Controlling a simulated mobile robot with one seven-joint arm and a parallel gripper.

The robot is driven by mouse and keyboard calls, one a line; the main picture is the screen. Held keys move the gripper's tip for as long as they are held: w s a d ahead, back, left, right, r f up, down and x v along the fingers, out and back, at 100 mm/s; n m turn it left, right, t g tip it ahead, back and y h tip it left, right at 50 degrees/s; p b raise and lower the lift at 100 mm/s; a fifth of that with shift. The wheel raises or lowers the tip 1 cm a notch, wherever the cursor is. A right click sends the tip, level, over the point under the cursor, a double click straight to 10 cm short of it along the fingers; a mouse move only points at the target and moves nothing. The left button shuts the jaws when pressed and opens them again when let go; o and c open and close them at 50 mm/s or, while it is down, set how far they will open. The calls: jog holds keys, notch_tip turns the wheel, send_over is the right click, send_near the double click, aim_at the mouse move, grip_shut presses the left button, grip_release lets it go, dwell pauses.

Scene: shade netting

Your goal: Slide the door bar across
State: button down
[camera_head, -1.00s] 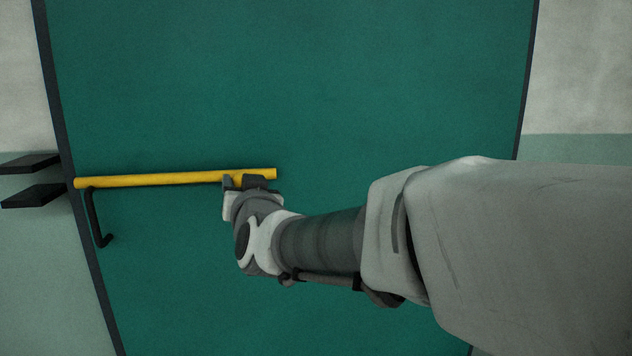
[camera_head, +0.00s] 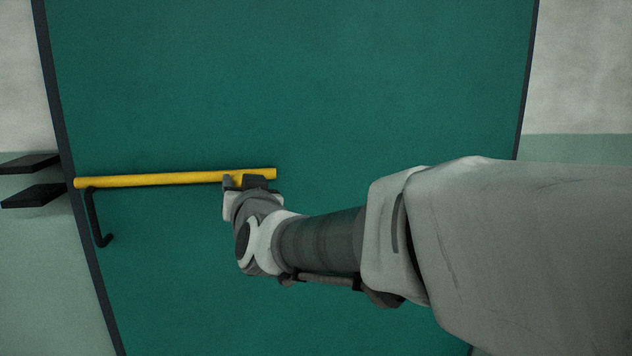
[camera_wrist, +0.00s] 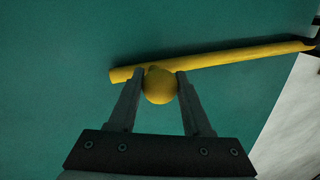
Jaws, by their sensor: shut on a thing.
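The yellow door bar (camera_head: 150,180) lies nearly level across the left part of the green door (camera_head: 330,90). Its left end is at the dark door edge, just short of the two black brackets (camera_head: 32,180) on the wall. My gripper (camera_head: 244,181) is at the bar's right part. In the wrist view, my gripper (camera_wrist: 160,84) is shut on a round yellow knob (camera_wrist: 159,86) that stands out from the bar (camera_wrist: 230,57). The knob is hidden in the head view.
A black hooked handle (camera_head: 97,218) hangs on the door below the bar's left end. The dark door frame (camera_head: 55,90) runs down the left side. The pale wall lies beyond it. The door above the bar is clear.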

aim_at(171, 180)
jog(key=shift+a, duration=0.1)
jog(key=shift+a+r+p, duration=0.15)
jog(key=shift+a+p, duration=0.15)
jog(key=shift+p, duration=0.05)
jog(key=s+a+p, duration=0.1)
jog(key=a+p, duration=0.1)
jog(key=a, duration=0.1)
jog(key=s+a+p, duration=0.1)
jog(key=a, duration=0.3)
jog(key=s+a+p, duration=0.1)
jog(key=a+p, duration=0.1)
jog(key=a, duration=0.2)
jog(key=shift+a+p, duration=0.15)
jog(key=shift+p, duration=0.15)
jog(key=c, duration=0.6)
grip_release()
jog(key=shift+a, duration=0.1)
jog(key=shift+s, duration=0.1)
